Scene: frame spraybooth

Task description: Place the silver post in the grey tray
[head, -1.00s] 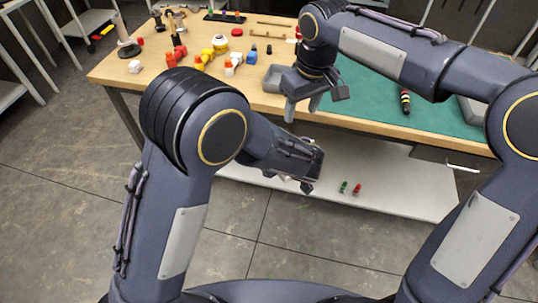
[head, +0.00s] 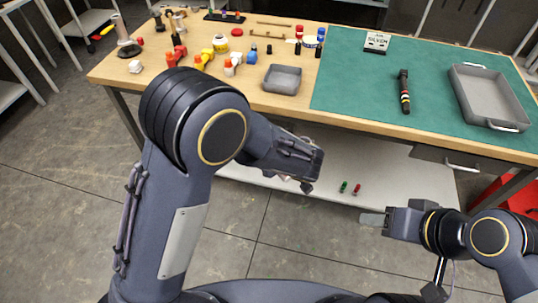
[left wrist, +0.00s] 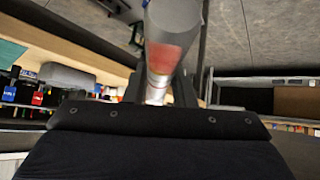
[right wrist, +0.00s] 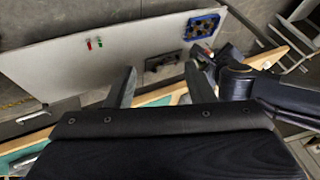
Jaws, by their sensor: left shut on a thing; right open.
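My left gripper (left wrist: 160,88) is shut on a silver-grey post with a reddish band (left wrist: 172,52). In the head view the left gripper (head: 308,180) is low in front of the table, and the post is mostly hidden there. A large grey tray with handles (head: 457,82) stands empty on the right of the green mat. A smaller grey tray (head: 282,91) sits on the wood left of the mat, also empty. My right gripper (head: 374,219) is open and empty, low in front of the table; its fingers show apart in the right wrist view (right wrist: 160,88).
A dark post with coloured bands (head: 404,90) lies on the green mat (head: 350,90). A sign reading SILVER (head: 377,42) stands at the mat's back. Several small coloured parts crowd the table's left. A lower shelf (head: 400,185) holds a green and a red piece.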

